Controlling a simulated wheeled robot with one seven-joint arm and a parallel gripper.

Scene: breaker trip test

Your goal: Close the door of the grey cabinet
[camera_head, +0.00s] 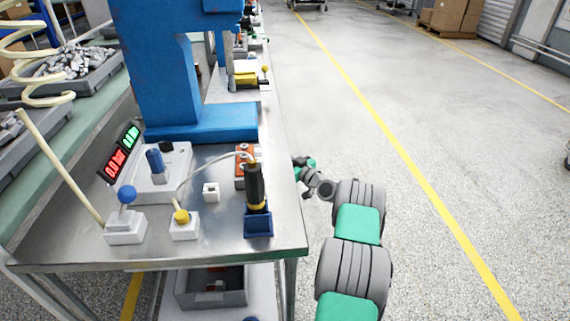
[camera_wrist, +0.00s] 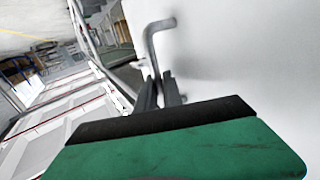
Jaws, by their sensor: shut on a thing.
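My gripper (camera_wrist: 160,95) shows in the wrist view with its two dark fingers close together around the lower end of a bent grey handle (camera_wrist: 157,42). The handle stands against a plain pale grey panel (camera_wrist: 245,65) that fills the right side, which looks like the cabinet door. How far the door is open cannot be told. In the head view my arm reaches forward along the right side of the workbench; its far end is small beside the bench edge, and its fingertips are unclear. I cannot make out the grey cabinet in the head view.
The floor (camera_head: 440,130) to the right is clear, with a yellow line.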

